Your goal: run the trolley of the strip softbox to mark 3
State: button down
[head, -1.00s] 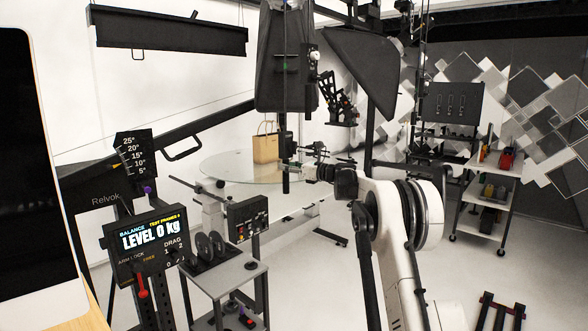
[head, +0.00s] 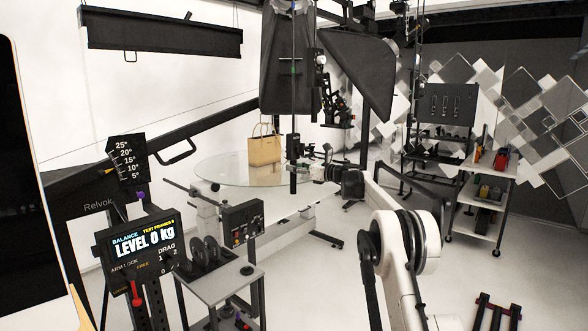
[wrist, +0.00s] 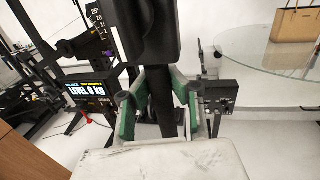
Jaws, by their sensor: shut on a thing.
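A long black strip-shaped box (head: 160,33) hangs high at the left in the head view; it looks like the strip softbox. A dark vertical pole (head: 293,100) hangs in front of another dark, hanging softbox (head: 275,75). My gripper (head: 306,168) is at the lower part of this pole. In the wrist view my gripper (wrist: 163,100) has its green-padded fingers shut on the dark upright pole (wrist: 164,120), below a black block (wrist: 140,30). I cannot make out the trolley or mark 3.
A glass turntable (head: 225,170) carries a tan bag (head: 264,150) behind the pole. A balance stand with a display (head: 140,242) and a small grey cart (head: 220,283) stand left. A shelf trolley (head: 480,205) stands right. Floor between is largely clear.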

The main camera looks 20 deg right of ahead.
jog(key=c, duration=1.5)
grip_release()
jog(key=shift+c, duration=0.2)
jog(key=shift+d, duration=0.1)
jog(key=v, duration=1.2)
